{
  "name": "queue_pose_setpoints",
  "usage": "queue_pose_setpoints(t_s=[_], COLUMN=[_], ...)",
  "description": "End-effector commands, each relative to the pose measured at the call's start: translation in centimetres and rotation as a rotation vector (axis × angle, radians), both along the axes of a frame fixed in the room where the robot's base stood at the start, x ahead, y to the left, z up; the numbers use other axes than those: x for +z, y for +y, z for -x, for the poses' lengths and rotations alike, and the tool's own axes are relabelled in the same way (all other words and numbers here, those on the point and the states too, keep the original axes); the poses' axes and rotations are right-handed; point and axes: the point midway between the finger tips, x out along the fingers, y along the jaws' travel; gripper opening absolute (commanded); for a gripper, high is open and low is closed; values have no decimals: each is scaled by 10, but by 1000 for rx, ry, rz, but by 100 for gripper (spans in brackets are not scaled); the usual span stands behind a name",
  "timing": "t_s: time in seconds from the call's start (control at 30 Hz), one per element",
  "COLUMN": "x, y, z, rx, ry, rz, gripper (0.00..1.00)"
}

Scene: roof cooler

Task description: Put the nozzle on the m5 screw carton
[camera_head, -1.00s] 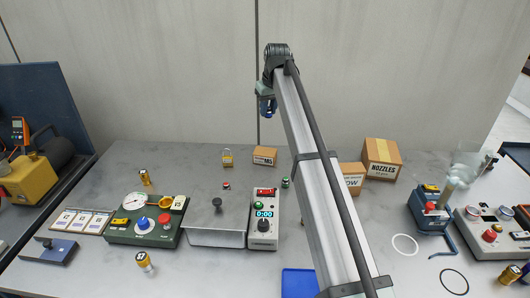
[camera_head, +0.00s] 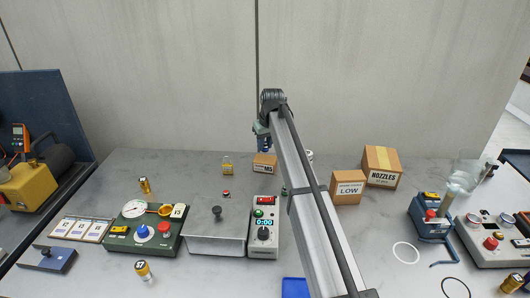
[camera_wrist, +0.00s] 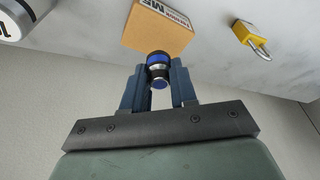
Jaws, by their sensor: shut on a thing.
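My gripper (camera_head: 264,146) is shut on a small nozzle (camera_wrist: 158,59), which is dark with a blue band and a metallic part. The m5 screw carton (camera_head: 265,161) is a small brown box on the grey table, with "M5" lettering partly visible. It also shows in the wrist view (camera_wrist: 154,22), just beyond the nozzle. In the head view my gripper is over the carton, and the nozzle is hard to make out. In the wrist view the nozzle overlaps the carton's near edge. I cannot tell whether they touch.
A yellow padlock (camera_head: 227,166) lies left of the carton. A white-and-dark round thing (camera_wrist: 20,12) shows in the wrist view. A "LOW" box (camera_head: 348,189) and a larger "NOZZLES" box (camera_head: 382,167) stand to the right. A timer box (camera_head: 264,228) stands in front.

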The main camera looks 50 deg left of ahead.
Motion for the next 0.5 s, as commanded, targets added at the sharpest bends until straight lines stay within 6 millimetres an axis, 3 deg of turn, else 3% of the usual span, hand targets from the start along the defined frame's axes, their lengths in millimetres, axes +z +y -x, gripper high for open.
queue_pose_setpoints(t_s=[0.3,0.5], x=[-33,-37], y=[0,0], z=[0,0], rx=[0,0], ry=[0,0], rz=[1,0], gripper=[0,0])
